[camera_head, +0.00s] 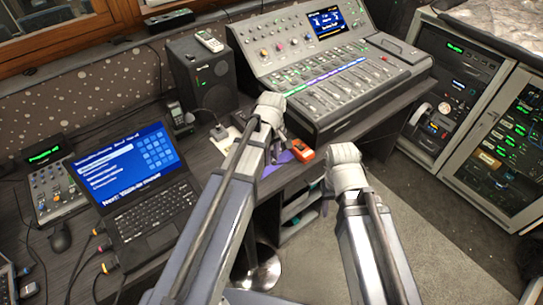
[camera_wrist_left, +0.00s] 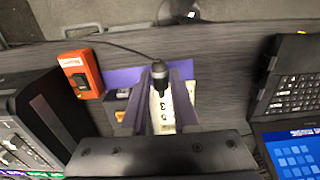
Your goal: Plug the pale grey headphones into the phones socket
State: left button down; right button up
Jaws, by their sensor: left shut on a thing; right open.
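My left gripper (camera_head: 274,132) is over the desk edge in front of the mixing console. In the left wrist view its fingers (camera_wrist_left: 160,88) are shut on a black plug (camera_wrist_left: 158,72) with a thin dark cable running off to the upper left. A white strip with printed digits (camera_wrist_left: 162,108) shows between the fingers, below the plug. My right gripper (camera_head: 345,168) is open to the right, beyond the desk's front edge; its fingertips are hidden. I cannot make out the pale grey headphones or a labelled phones socket in either view.
An orange box (camera_head: 302,149) lies by a purple mat (camera_head: 277,158); the box also shows in the wrist view (camera_wrist_left: 80,73). The mixing console (camera_head: 330,75), speaker (camera_head: 203,75) and laptop (camera_head: 128,180) crowd the desk. A rack cabinet (camera_head: 500,150) stands right. Floor is clear between.

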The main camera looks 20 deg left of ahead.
pick_arm(q)
jog(key=shift+s+d, duration=0.9)
jog(key=shift+d, duration=0.2)
jog(key=shift+f, duration=0.1)
pick_arm(e)
jog(key=shift+f, duration=0.1)
